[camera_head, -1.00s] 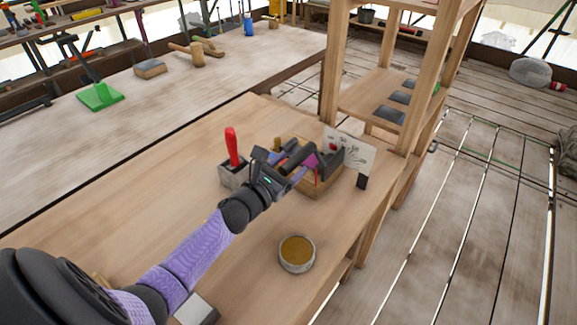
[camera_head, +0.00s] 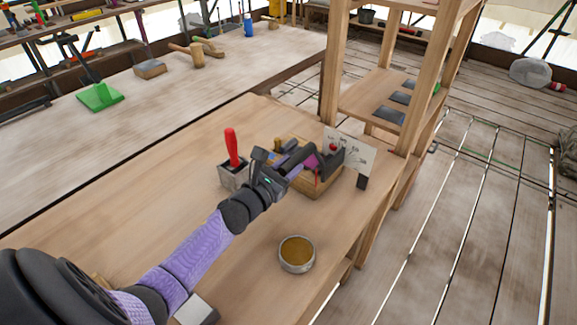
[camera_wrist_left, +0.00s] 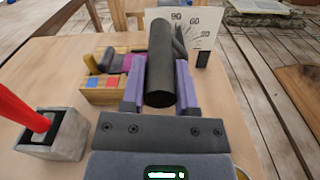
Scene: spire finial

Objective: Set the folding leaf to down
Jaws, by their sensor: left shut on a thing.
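A dark grey cylindrical bar (camera_wrist_left: 162,62) sits between the purple fingers of my left gripper (camera_wrist_left: 160,88), which is shut on it. The bar looks like the grip of the folding leaf; the leaf's hinge is hidden. In the head view my left gripper (camera_head: 290,170) reaches over a wooden block (camera_head: 318,190) near the table's right edge. A white card (camera_head: 352,152) with an angle scale stands behind it; its 90, 60 and 30 marks show in the wrist view (camera_wrist_left: 192,28). My right gripper is not in view.
A grey holder (camera_head: 231,178) with a red-handled tool (camera_head: 231,147) stands just left of the gripper. A round tin (camera_head: 296,254) stands nearer the front. A wooden shelf frame (camera_head: 334,70) rises behind. The table's left part is clear.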

